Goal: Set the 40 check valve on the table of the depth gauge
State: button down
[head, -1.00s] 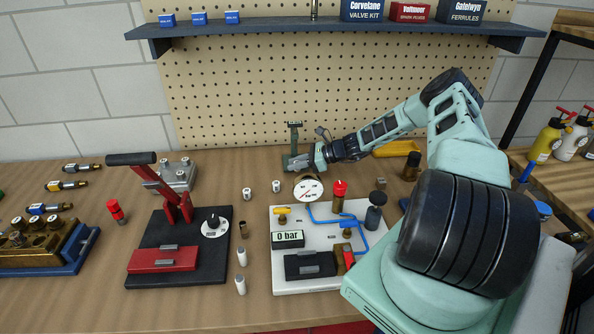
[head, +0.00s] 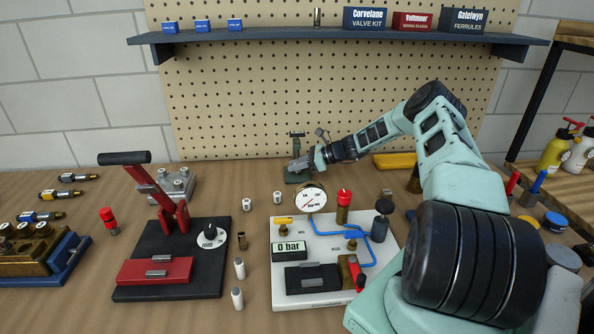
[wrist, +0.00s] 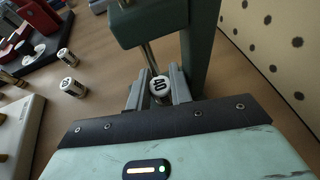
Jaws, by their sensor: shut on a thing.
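The 40 check valve (wrist: 159,88), a small cylinder with a white top marked 40, is between my gripper's fingers in the wrist view. My gripper (head: 302,163) is shut on it at the depth gauge. The depth gauge (head: 297,146) is a dark green stand at the back of the bench, in front of the pegboard. Its green column (wrist: 203,45) and thin metal spindle show in the wrist view, with the spindle tip close above or behind the valve's top. The gauge's table is mostly hidden, so I cannot tell whether the valve touches it.
Two similar white-topped cylinders (head: 277,197) (head: 246,204) stand left of the gauge. A white test board (head: 310,300) with a dial lies in front. A red lever press (head: 170,220) stands to the left. The pegboard (head: 330,100) is close behind.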

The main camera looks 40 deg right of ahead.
jog(key=c, duration=1.2)
grip_release()
jog(key=shift+o, duration=0.2)
jog(key=shift+d+r, duration=0.1)
jog(key=shift+w, duration=0.1)
jog(key=shift+d, duration=0.1)
jog(key=shift+d+r, duration=0.1)
jog(key=shift+d, duration=0.1)
jog(key=b+v, duration=0.3)
jog(key=v, duration=1.4)
jog(key=shift+s+a+b, duration=0.3)
jog(key=shift+a+b, duration=0.05)
jog(key=shift+b, duration=0.05)
